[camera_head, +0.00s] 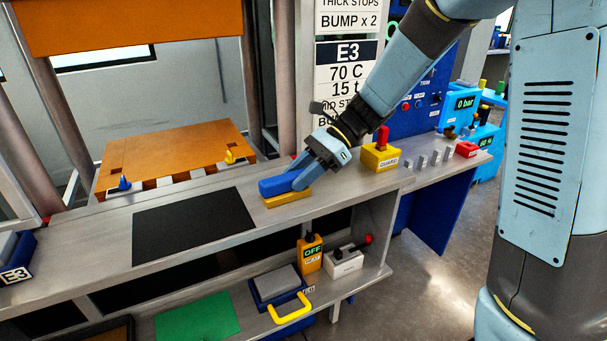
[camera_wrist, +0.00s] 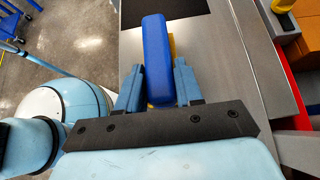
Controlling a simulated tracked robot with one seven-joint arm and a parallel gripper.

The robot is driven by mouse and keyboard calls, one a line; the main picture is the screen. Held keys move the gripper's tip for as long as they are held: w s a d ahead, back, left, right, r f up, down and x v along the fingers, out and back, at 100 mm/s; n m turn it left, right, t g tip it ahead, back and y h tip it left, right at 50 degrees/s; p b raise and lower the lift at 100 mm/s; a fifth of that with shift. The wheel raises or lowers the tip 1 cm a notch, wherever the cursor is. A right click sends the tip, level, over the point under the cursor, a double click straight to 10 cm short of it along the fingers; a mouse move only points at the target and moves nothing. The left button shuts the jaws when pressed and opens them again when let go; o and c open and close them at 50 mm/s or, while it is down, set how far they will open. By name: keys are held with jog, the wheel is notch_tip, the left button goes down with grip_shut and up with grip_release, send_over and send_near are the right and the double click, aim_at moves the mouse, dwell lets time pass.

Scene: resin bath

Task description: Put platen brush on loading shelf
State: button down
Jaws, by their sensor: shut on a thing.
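The platen brush (camera_head: 278,187) has a blue body over a yellow base. It is at the upper grey metal shelf (camera_head: 95,222), just right of a black mat. My gripper (camera_head: 304,177) is shut on the brush from the right and above. In the wrist view the blue brush (camera_wrist: 156,50) lies lengthwise between the two light-blue fingers of my gripper (camera_wrist: 158,85). Its yellow base is mostly hidden beneath. The base looks at or very near the shelf surface; I cannot tell whether it touches.
The black mat (camera_head: 195,224) is bare. A yellow GUARD box (camera_head: 380,157) with a red knob and grey pegs stand to the right. The lower shelf holds a green mat (camera_head: 198,317), a yellow-handled tray (camera_head: 290,308) and an OFF box (camera_head: 309,254). An orange platen (camera_head: 180,150) lies behind.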

jog(key=c, duration=0.7)
grip_release()
jog(key=shift+c, duration=0.2)
jog(key=v, duration=1.2)
jog(key=s+d+r+n+t+h, duration=0.2)
jog(key=s+d+n+t+h, duration=0.2)
jog(key=s+d, duration=0.5)
jog(key=s+d+r+n+t+h, duration=0.2)
jog(key=s+d+n+t+h, duration=0.3)
jog(key=s+d+n+t, duration=0.2)
jog(key=s+d, duration=0.2)
jog(key=d, duration=0.2)
jog(key=shift+d+n+t, duration=0.3)
jog(key=shift+d, duration=0.1)
